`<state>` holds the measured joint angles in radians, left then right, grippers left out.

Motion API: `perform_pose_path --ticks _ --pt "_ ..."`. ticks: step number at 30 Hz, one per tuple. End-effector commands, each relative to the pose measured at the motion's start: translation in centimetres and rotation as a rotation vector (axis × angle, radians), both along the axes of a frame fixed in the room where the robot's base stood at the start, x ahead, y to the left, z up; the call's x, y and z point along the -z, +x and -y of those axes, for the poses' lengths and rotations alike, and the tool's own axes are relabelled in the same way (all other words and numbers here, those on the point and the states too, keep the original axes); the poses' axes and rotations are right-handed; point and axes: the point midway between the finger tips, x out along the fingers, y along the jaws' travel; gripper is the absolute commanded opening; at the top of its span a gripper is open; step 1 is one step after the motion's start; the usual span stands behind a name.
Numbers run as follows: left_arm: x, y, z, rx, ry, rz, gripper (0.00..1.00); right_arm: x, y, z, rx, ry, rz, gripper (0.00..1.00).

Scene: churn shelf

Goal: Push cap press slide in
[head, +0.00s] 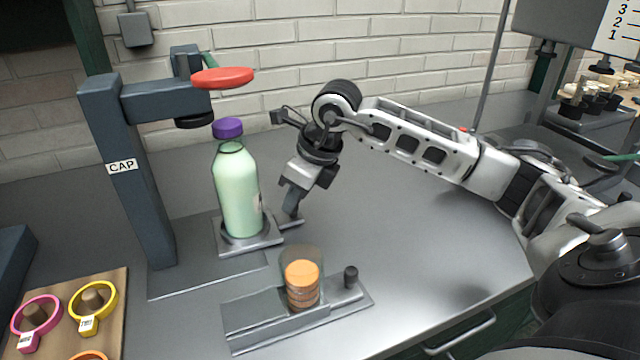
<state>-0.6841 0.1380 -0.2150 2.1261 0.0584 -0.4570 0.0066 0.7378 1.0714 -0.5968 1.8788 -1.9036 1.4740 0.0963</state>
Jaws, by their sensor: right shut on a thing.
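A dark grey press marked CAP (125,165) stands at the left, with a red disc handle (222,77) on top and a dark round press head (195,122) under its arm. A pale green bottle (238,195) with a purple cap (228,128) stands upright on the grey slide (262,243). The cap is just right of the press head and a little below it. My right gripper (292,211) points down and is shut at the slide's right end, on its handle, which is mostly hidden by the fingers. My left gripper is out of view.
In front, a grey holder (255,325) carries a clear tube with a stack of orange caps (302,284) and a black knob (350,277). A wooden board (110,300) with coloured rings lies at lower left. The counter right of my gripper is clear.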

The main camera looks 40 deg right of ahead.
Motion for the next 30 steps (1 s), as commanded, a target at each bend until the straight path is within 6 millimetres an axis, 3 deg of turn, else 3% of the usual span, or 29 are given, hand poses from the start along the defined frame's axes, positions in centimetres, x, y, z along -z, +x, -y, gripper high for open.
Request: perform_pose_path --ticks 3,9,20,21,23,30 --pt "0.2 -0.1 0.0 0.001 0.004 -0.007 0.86 -0.1 0.7 -2.2 -0.004 0.004 0.001 0.0" --pt "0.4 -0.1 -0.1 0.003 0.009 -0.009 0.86 -0.1 1.3 -4.1 -0.003 0.0 0.002 0.0" --pt "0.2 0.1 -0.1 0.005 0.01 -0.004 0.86 -0.1 1.4 -4.6 -0.003 0.005 0.004 0.0" --pt "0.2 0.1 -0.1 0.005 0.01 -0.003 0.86 -0.1 1.4 -4.6 -0.004 0.005 0.004 0.25" --pt "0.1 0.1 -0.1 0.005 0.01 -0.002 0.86 -0.1 1.4 -4.6 -0.004 0.004 0.004 0.41" --pt "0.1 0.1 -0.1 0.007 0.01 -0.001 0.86 -0.1 1.4 -4.4 -0.002 0.0 0.002 0.41"
